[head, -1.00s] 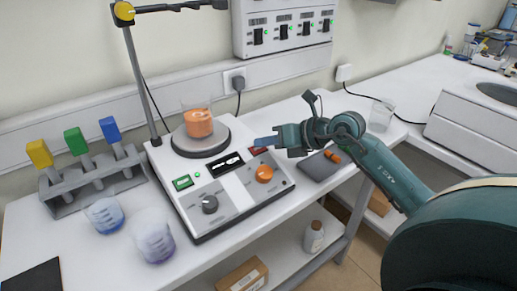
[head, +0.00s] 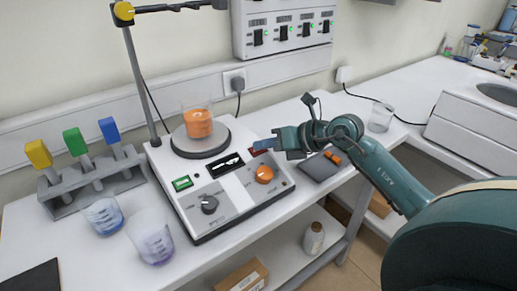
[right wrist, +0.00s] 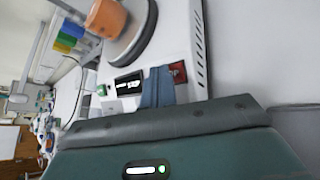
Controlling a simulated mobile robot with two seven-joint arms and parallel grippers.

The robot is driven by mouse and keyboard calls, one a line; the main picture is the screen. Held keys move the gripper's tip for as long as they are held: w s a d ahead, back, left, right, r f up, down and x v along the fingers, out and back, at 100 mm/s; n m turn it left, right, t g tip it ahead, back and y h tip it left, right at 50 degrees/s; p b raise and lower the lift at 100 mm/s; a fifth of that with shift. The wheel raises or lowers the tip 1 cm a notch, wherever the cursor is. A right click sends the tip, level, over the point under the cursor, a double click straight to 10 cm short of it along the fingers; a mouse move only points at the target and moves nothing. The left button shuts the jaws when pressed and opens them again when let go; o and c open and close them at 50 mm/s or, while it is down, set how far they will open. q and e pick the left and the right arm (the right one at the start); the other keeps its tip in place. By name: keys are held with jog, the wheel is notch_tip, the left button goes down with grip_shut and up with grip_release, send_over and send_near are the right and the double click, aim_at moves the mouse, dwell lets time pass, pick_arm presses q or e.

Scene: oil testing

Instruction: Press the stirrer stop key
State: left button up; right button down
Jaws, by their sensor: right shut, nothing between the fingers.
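The stirrer (head: 225,215) is a white hotplate unit with a round dark plate. Its front panel has a green key (head: 182,183) at left, a small dark display (head: 226,166) and a red key (head: 257,152) at the upper right, taken as the stop key. My right gripper (head: 262,145) is shut and empty, its blue fingertips right at the red key and partly covering it. In the right wrist view the fingers (right wrist: 157,88) are together beside the red key (right wrist: 178,73). I cannot tell whether they touch it. My left gripper is not in view.
A beaker of orange liquid (head: 198,124) stands on the plate. Two beakers and a rack (head: 95,190) are at left. A grey pad (head: 319,168) lies right of the stirrer.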

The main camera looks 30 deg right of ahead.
dwell(0.4)
jog(key=shift+s+r+p, duration=0.25)
jog(key=shift+r+p, duration=0.35)
jog(key=shift+r, duration=0.1)
jog(key=r+p, duration=0.1)
jog(key=s+r+p, duration=0.1)
jog(key=r, duration=0.1)
jog(key=r+p, duration=0.1)
jog(key=shift+s+d+r, duration=0.1)
jog(key=shift+s+r, duration=0.25)
jog(key=shift+s, duration=0.05)
dwell(0.7)
